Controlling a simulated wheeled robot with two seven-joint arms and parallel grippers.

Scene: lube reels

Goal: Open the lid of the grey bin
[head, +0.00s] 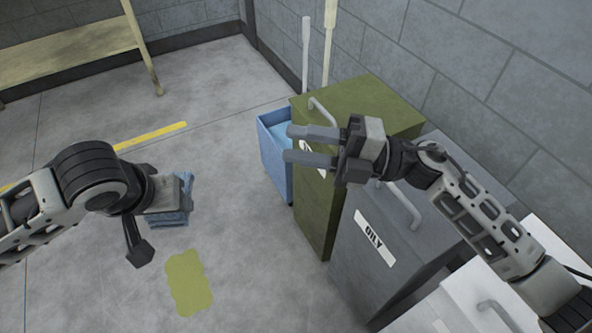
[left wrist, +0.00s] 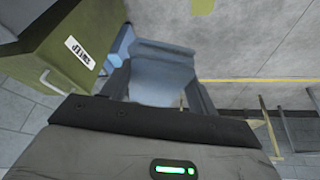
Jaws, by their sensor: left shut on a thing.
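The grey bin (head: 350,245) stands right of centre in the head view, with a white label reading OILY. Its lid (head: 440,150) looks shut and carries a bar handle (head: 403,205). My right gripper (head: 290,145) is open and empty, its fingers pointing left over the green bin. My right wrist and forearm pass above the grey lid and hide part of it. My left gripper (head: 178,190) is shut on a blue cloth (head: 172,213) at the left, held over the floor. The cloth (left wrist: 165,72) also hangs between the fingers in the left wrist view.
A green bin (head: 315,215) with a handle adjoins the grey bin on the far side. A blue container (head: 273,150) stands beyond it, near two upright poles. A white bin (head: 455,310) is at lower right. A yellow-green patch (head: 188,283) lies on the open floor.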

